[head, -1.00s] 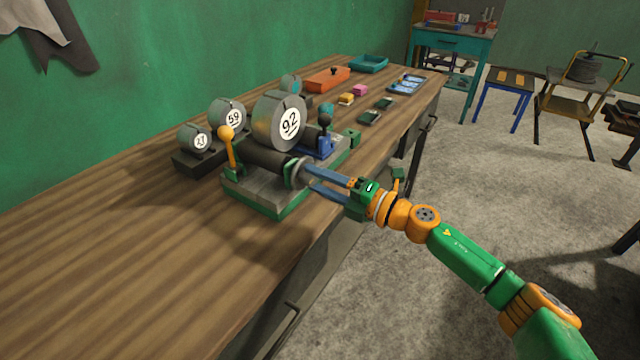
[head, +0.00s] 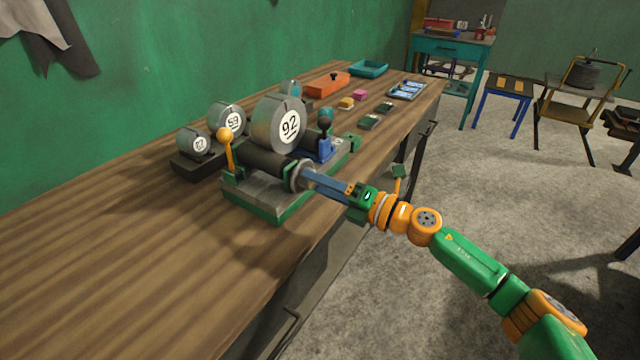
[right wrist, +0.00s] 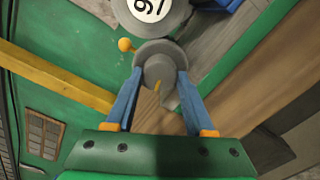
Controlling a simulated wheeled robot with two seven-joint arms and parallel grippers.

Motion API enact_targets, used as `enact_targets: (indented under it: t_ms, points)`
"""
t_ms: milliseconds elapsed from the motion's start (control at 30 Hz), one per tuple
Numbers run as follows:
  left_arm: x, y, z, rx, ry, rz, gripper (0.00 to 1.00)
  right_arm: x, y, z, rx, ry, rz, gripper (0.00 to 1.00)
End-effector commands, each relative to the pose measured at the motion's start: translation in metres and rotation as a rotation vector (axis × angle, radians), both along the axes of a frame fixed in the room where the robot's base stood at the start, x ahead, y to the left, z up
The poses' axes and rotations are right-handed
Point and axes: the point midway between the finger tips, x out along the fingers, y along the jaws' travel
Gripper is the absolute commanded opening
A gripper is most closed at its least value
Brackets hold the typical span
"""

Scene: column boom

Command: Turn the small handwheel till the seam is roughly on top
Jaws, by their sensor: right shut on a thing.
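The small grey handwheel (head: 298,176) sits on the near end of the dark shaft of a green-based fixture (head: 270,207) on the bench. The blue fingers of my right gripper (head: 306,178) are shut on it. In the right wrist view the fingers (right wrist: 157,90) lie on either side of the round handwheel (right wrist: 160,62), which bears a yellow mark. The large grey drum (head: 262,122) labelled 92 stands above the shaft. A short dark line, perhaps its seam, shows near the drum's top. The fingers partly hide the handwheel. My left gripper is not in view.
A yellow-knobbed lever (head: 229,155) and a dark-knobbed lever on a blue mount (head: 325,148) flank the drum. Smaller labelled drums (head: 232,117) stand behind at left. An orange box (head: 327,85) and a teal tray (head: 369,69) are farther back. The bench's left part is clear.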

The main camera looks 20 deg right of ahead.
Motion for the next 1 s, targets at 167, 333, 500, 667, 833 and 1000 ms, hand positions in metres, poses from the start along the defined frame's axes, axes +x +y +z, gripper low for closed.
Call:
enact_targets:
  t_ms: [167, 333, 500, 667, 833, 1000]
  points:
    - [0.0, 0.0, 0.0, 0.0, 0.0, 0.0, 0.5, 0.001, -0.001, 0.002, 0.003, -0.004, -0.003, 0.7]
    - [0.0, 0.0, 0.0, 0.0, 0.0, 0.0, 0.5, 0.0, -0.001, 0.002, 0.003, -0.002, -0.002, 0.83]
    - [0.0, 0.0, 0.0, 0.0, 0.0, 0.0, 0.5, 0.0, -0.001, 0.001, 0.002, -0.001, -0.001, 0.83]
    - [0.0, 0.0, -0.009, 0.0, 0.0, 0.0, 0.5, -0.016, -0.014, -0.004, -0.001, 0.001, -0.003, 0.83]
    - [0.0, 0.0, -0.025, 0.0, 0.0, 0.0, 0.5, -0.043, -0.034, -0.006, -0.001, 0.002, -0.002, 0.83]
    - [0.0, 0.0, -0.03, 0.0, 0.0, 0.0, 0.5, -0.054, -0.043, -0.001, 0.002, 0.0, 0.0, 0.83]
